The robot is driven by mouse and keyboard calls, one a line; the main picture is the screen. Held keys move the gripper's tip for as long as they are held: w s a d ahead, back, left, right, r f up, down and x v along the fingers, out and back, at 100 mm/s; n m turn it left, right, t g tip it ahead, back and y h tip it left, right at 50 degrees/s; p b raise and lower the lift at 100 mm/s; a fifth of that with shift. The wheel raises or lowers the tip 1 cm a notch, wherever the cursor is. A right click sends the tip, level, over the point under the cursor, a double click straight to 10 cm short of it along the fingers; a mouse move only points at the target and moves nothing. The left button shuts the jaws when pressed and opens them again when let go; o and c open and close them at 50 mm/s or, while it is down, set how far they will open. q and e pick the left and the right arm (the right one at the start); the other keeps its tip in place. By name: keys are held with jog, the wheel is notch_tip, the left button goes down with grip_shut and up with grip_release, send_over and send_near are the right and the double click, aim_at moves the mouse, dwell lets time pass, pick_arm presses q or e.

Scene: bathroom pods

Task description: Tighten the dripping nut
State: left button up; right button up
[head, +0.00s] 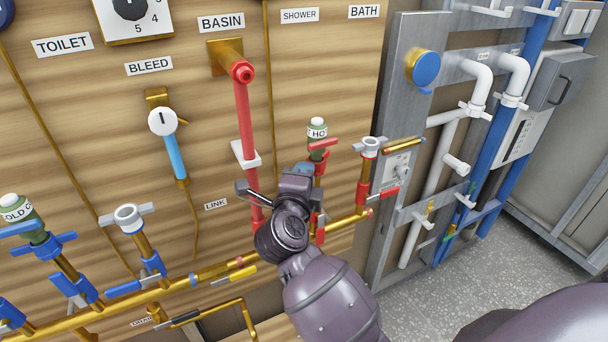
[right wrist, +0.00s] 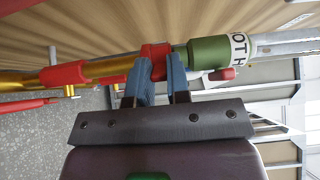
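In the right wrist view, the red nut (right wrist: 155,62) lies between the green body (right wrist: 210,55) and the brass pipe (right wrist: 80,72). My right gripper (right wrist: 160,85) is at this nut, with its two blue fingers apart and a gap between them; firm contact is unclear. In the head view my right gripper (head: 303,171) partly covers the red pipework. No drip can be made out. My left gripper is out of view.
Several other fittings share the wooden board: a red basin pipe (head: 247,120), a grey-topped tap (head: 370,147) close right, and blue cold-side nuts (head: 50,246) at left. A grey metal frame (head: 395,120) stands at right. Floor (head: 510,255) is clear there.

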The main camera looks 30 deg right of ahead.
grip_shut()
jog(key=shift+w+a+m+g+h, duration=0.1)
jog(key=shift+w+m+g+h, duration=0.05)
jog(key=shift+m+g+h, duration=0.3)
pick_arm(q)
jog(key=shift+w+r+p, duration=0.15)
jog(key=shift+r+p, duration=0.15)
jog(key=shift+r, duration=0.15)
pick_arm(e)
jog(key=shift+w+m+g+h, duration=0.1)
jog(key=shift+m+g+h, duration=0.25)
jog(key=shift+g+h, duration=0.1)
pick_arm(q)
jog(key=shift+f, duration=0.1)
pick_arm(e)
jog(key=o, duration=0.7)
grip_release()
jog(key=shift+a, duration=0.1)
